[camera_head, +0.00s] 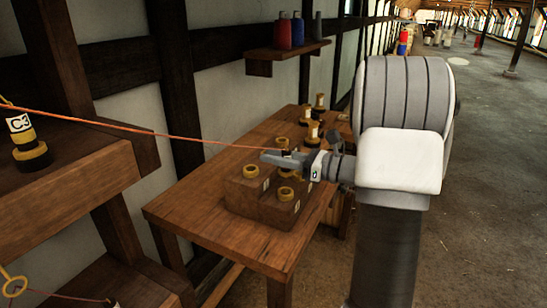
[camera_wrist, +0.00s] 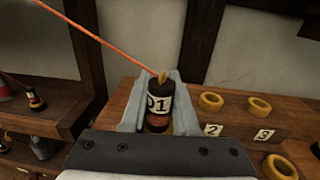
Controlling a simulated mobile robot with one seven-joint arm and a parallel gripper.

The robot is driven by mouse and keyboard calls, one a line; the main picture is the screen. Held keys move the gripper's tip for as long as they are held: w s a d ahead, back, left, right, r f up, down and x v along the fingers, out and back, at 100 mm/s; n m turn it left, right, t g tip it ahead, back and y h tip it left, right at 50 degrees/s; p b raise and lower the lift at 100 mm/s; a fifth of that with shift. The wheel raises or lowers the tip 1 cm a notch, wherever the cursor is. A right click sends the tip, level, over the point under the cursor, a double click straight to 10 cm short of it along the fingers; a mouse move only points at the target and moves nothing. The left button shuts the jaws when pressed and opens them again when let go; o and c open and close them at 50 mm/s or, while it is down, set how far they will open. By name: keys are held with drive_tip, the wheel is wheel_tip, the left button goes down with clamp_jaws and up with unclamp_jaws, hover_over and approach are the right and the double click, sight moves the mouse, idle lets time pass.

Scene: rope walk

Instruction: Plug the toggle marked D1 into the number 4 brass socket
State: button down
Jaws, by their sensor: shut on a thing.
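My gripper (camera_wrist: 155,86) is shut on the toggle D1 (camera_wrist: 158,101), a black piece with a white D1 label and an orange cord from its top. In the head view my gripper (camera_head: 275,158) is over the socket block (camera_head: 262,207) on the bench, and the jaws mostly hide the toggle. The wrist view shows brass rings marked 2 (camera_wrist: 211,101) and 3 (camera_wrist: 259,104). Another brass ring (camera_wrist: 281,168) is nearer, its number not in view. I cannot read a 4 on any socket. Whether the toggle touches anything below it, I cannot tell.
The orange cord (camera_head: 120,126) runs taut to the left, past a C3 toggle (camera_head: 25,140) on a wooden stand. Several other toggles (camera_head: 313,131) stand at the bench's far end. A wall shelf (camera_head: 285,50) holds spools. The bench's near left (camera_head: 195,205) is clear.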

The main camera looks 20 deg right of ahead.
drive_tip(key=shift+f+b, duration=1.6)
drive_tip(key=shift+f, duration=0.65)
drive_tip(key=shift+r+p, duration=0.1)
drive_tip(key=shift+p, duration=0.35)
drive_tip(key=shift+f+b, duration=0.4)
drive_tip(key=shift+f, duration=0.25)
drive_tip(key=c, duration=0.9)
unclamp_jaws()
drive_tip(key=shift+c, duration=0.2)
drive_tip(key=shift+s+d, duration=0.1)
drive_tip(key=p+v, duration=0.1)
drive_tip(key=v, duration=0.9)
drive_tip(key=shift+s+d, duration=0.25)
drive_tip(key=shift+s, duration=0.1)
